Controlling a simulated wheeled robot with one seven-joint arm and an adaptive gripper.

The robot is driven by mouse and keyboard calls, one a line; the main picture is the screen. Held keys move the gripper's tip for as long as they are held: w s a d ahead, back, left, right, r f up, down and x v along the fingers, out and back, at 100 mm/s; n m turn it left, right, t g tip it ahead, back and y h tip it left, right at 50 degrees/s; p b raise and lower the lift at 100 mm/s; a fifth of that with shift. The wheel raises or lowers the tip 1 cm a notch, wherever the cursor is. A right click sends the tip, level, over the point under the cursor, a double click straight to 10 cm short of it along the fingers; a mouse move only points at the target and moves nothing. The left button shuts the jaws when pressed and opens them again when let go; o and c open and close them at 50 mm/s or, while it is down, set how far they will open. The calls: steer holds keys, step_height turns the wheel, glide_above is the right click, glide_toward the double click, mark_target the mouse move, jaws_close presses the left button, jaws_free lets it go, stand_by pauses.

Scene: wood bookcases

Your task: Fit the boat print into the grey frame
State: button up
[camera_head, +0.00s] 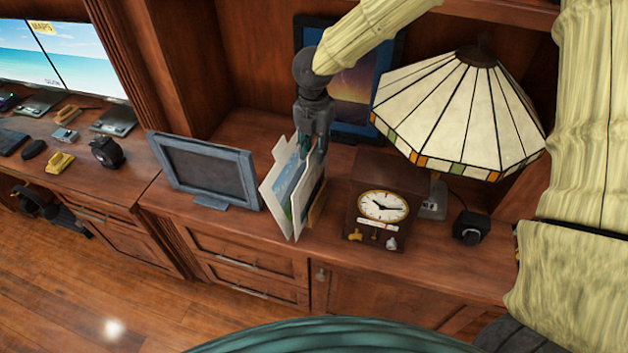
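The grey frame (205,172) stands tilted back on the wooden counter, left of the middle, and its dark inside looks empty. To its right, upright prints with white borders stand close together in a small wooden holder (317,212). The front print (284,196) shows blue and green; another print (308,192) stands behind it, partly hidden. I cannot tell which one is the boat print. My gripper (314,148) points down at the top edges of the prints. Its fingertips overlap them in the picture, and whether they are closed on one is unclear.
A brown clock (383,206) stands close right of the prints. A stained-glass lamp (462,115) and a small black device (470,228) are farther right. A dark-blue framed picture (352,88) leans behind my gripper. Monitors (60,45) and small items fill the left desk.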

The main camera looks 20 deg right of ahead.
steer(key=shift+s, duration=0.2)
steer(key=shift+w+a+f, duration=0.15)
steer(key=shift+w+f, duration=0.35)
steer(key=shift+w, duration=0.1)
steer(key=shift+c, duration=0.6)
steer(key=shift+s, duration=0.1)
steer(key=c, duration=0.3)
steer(key=shift+s+r, duration=0.3)
jaws_close()
